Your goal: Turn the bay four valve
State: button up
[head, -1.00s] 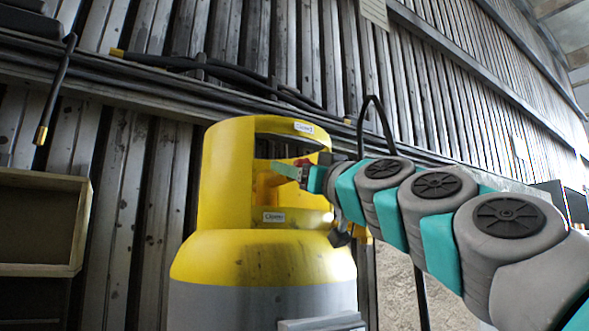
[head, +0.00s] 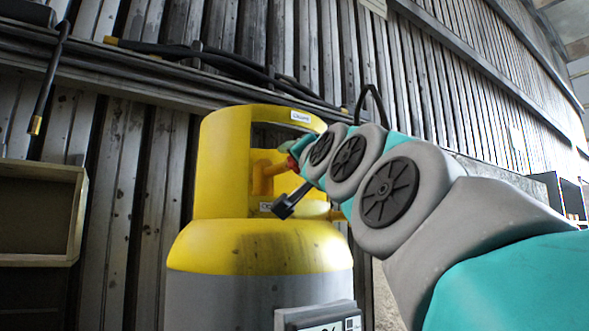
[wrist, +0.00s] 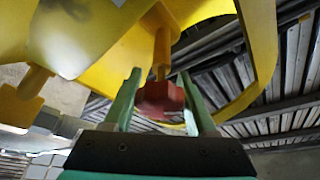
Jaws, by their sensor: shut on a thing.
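The valve has a red knob (wrist: 160,98) on a yellow stem (wrist: 161,55), inside the collar of a yellow and grey cylinder (head: 262,246). In the wrist view, my gripper (wrist: 159,82) has one green finger on each side of the knob and is shut on it. In the head view only a bit of red knob (head: 292,162) shows at the collar opening, beside the yellow valve body (head: 265,178). My wrist hides most of the fingers there. No bay number is readable.
The yellow collar (head: 222,165) rings the valve closely. A grey box with a display (head: 318,318) is on the cylinder's front. A wooden shelf box (head: 38,212) is at left. Dark hoses (head: 225,62) run along the slatted wall behind.

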jog(key=m+h, duration=0.1)
jog(key=m, duration=0.2)
jog(key=m+g+h, duration=0.1)
jog(key=m, duration=0.2)
jog(key=shift+w+d+f+h, duration=0.15)
jog(key=shift+f+h, duration=0.05)
jog(key=shift+h, duration=0.1)
jog(key=m+g, duration=0.1)
jog(key=m, duration=0.2)
jog(key=shift+f, duration=0.15)
jog(key=shift+f+m+g, duration=0.1)
jog(key=shift+m+g, duration=0.2)
jog(key=shift+m, duration=0.4)
jog(key=shift+f+m+g, duration=0.2)
jog(key=shift+m+g, duration=0.3)
jog(key=shift+m, duration=0.4)
jog(key=o, duration=1.4)
jog(key=shift+r, duration=0.1)
